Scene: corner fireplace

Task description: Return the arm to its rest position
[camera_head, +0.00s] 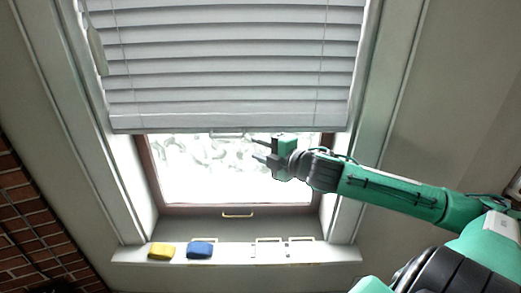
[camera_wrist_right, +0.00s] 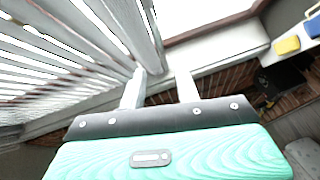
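My right arm comes in from the right in the head view, stretched out towards the window. My right gripper (camera_head: 262,150) is in front of the window pane, just below the lower edge of the blind. In the right wrist view its two pale fingers (camera_wrist_right: 160,90) stand apart with nothing between them, so it is open and empty. My left gripper is not in view.
A white slatted blind (camera_head: 230,60) covers the upper window (camera_head: 215,175). A yellow block (camera_head: 161,251) and a blue block (camera_head: 200,250) lie on the white sill (camera_head: 235,256). A yellow handle (camera_head: 237,215) is on the lower frame. A brick wall (camera_head: 30,220) is at the left.

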